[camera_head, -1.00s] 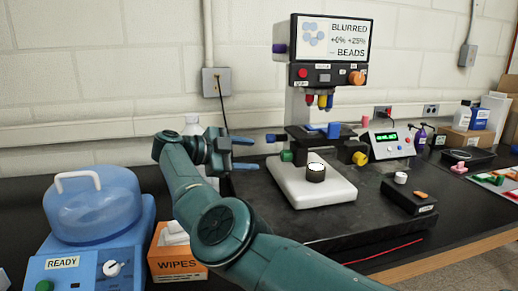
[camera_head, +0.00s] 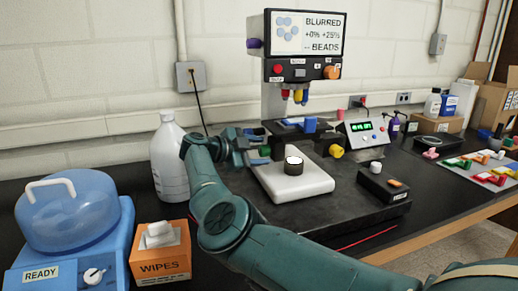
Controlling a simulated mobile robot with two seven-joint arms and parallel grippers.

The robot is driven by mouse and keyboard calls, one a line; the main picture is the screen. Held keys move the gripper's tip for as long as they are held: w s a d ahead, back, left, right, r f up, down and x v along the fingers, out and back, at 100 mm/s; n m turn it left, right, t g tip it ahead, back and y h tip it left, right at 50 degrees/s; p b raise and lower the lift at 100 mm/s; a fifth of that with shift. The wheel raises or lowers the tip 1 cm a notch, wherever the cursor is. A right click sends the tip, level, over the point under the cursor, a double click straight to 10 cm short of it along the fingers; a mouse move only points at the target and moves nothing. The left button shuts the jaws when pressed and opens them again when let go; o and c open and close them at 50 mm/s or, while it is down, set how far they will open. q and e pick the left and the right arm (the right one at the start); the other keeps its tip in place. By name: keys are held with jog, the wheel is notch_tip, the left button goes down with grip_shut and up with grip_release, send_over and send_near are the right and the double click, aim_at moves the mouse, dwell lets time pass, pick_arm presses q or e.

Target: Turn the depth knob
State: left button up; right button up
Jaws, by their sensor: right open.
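A microscope-like machine has a screen (camera_head: 309,33) reading "BLURRED +0% +25% BEADS". Its panel carries a red button (camera_head: 278,69) and an orange knob (camera_head: 332,72). A purple knob (camera_head: 254,43) is on the screen's left side. Lower down are a yellow knob (camera_head: 336,151) at right and a green knob (camera_head: 264,153) at left. I cannot read which is the depth knob. My right gripper (camera_head: 260,147) is open at the left of the stage, its fingers around or just in front of the green knob; contact is unclear. My left gripper is out of view.
A dark round sample (camera_head: 293,167) sits on the white base (camera_head: 318,182). A white jug (camera_head: 169,160), an orange wipes box (camera_head: 160,256) and a blue domed device (camera_head: 68,218) stand at left. A control box (camera_head: 366,132) and black box (camera_head: 384,186) stand at right.

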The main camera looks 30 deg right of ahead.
jog(key=shift+d, duration=0.25)
jog(key=shift+c, duration=0.5)
jog(key=c, duration=0.9)
jog(key=shift+o, duration=0.2)
jog(key=shift+f, duration=0.1)
